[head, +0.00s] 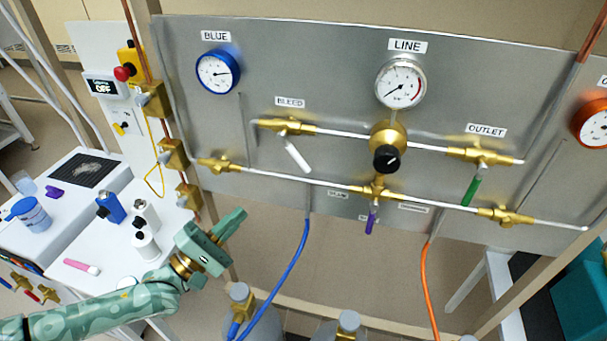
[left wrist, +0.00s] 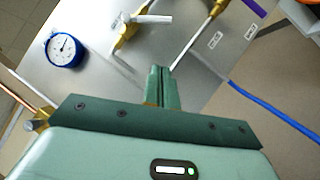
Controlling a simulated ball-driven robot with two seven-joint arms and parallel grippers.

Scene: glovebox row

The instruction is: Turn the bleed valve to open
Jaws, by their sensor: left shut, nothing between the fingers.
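In the left wrist view the valve's brass body (left wrist: 124,36) and white lever (left wrist: 152,19) show near the top, beyond the fingers. My left gripper (head: 238,221) is shut and empty, below and left of the lever and apart from it. Its closed fingers also show in the left wrist view (left wrist: 159,84). My right gripper is not in view.
The grey panel carries a blue gauge (head: 217,70), a line gauge (head: 400,82), a black-knobbed regulator (head: 387,158), a green outlet lever (head: 471,190) and a purple lever (head: 372,220). A blue hose (head: 288,277) hangs right of my left gripper. A white bench (head: 110,235) stands left.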

